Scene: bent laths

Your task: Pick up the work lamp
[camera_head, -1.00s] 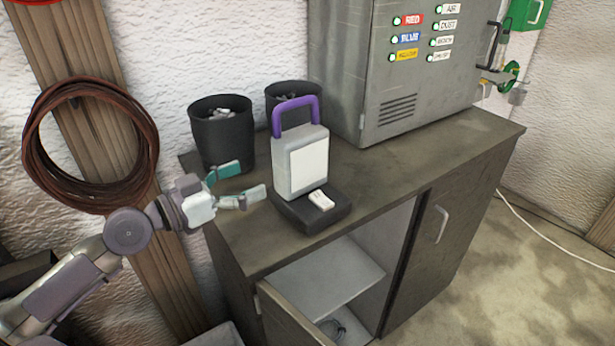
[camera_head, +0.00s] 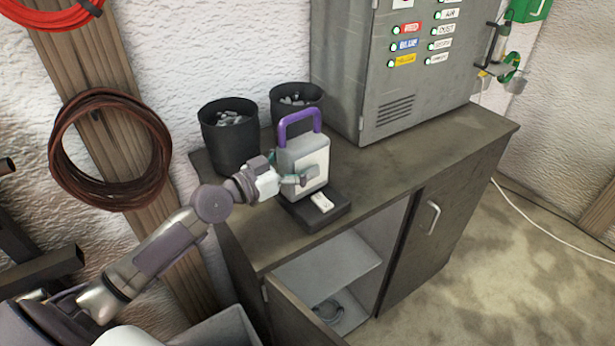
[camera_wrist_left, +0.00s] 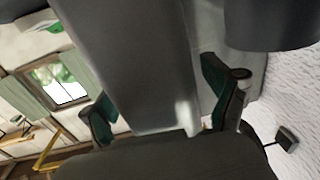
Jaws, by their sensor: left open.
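The work lamp (camera_head: 316,160) stands upright on the cabinet top, with a pale body, a purple handle (camera_head: 299,118) and a black base (camera_head: 330,212). My left gripper (camera_head: 290,170) is at the lamp's left side, below the handle. One finger lies across the front of the body; the other is mostly hidden behind it. In the left wrist view the grey lamp body (camera_wrist_left: 135,70) fills the space between the two open fingers (camera_wrist_left: 165,100). Whether either finger touches it, I cannot tell. My right gripper is out of view.
Two black bins (camera_head: 229,150) with pale pieces stand behind and left of the lamp. A grey control box (camera_head: 395,100) stands behind right. The cabinet (camera_head: 400,262) has an open left door (camera_head: 300,318). The top is clear right of the lamp.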

